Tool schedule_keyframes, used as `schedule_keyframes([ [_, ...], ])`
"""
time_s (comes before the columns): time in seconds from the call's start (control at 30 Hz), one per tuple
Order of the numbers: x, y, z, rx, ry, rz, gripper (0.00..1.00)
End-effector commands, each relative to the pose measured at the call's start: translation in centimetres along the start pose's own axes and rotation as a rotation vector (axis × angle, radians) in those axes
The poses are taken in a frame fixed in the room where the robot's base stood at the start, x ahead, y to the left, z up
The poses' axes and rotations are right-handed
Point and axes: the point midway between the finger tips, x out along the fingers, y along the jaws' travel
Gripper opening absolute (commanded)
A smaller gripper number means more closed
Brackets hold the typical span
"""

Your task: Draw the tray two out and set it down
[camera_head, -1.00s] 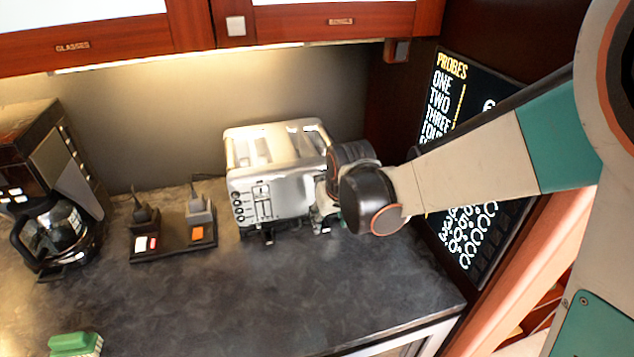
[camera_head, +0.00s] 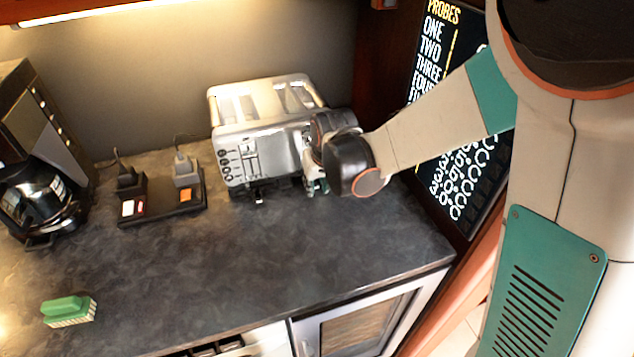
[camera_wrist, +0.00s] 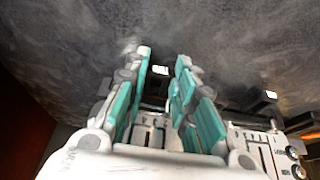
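A silver toaster (camera_head: 265,142) stands at the back of the dark counter. Two black tabs with white faces stick out low at its front; the left one (camera_head: 259,197) shows in the head view, and it also shows in the wrist view (camera_wrist: 266,99). They may be tray handles; I cannot read which is tray two. My gripper (camera_head: 317,186) is low at the toaster's right front. In the wrist view its teal-padded fingers (camera_wrist: 163,62) are apart, on either side of the other tab (camera_wrist: 158,80). A gap seems to show beside that tab. The tray bodies are hidden.
A black socket block (camera_head: 160,207) with two plugs lies left of the toaster. A coffee maker (camera_head: 40,195) stands at far left. A green sponge or brush (camera_head: 69,310) lies at front left. The counter (camera_head: 270,265) before the toaster is clear to its front edge.

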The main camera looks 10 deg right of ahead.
Motion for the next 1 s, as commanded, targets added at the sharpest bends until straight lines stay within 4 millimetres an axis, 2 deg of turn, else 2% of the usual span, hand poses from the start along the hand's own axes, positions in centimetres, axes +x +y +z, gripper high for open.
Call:
schedule_keyframes([
  [0.03, 0.0, 0.0, 0.0, 0.0, 0.0, 0.0, 0.0],
  [0.07, 0.0, 0.0, 0.0, 0.0, 0.0, 0.0, 0.2],
  [0.13, 0.0, 0.0, 0.0, 0.0, 0.0, 0.0, 0.04],
  [0.17, 0.0, 0.0, 0.0, 0.0, 0.0, 0.0, 0.0],
  [0.37, -0.1, 0.0, 0.2, 0.0, 0.0, 0.0, 0.0],
  [1.0, -1.5, 0.0, 3.4, 0.0, 0.0, 0.0, 0.0],
])
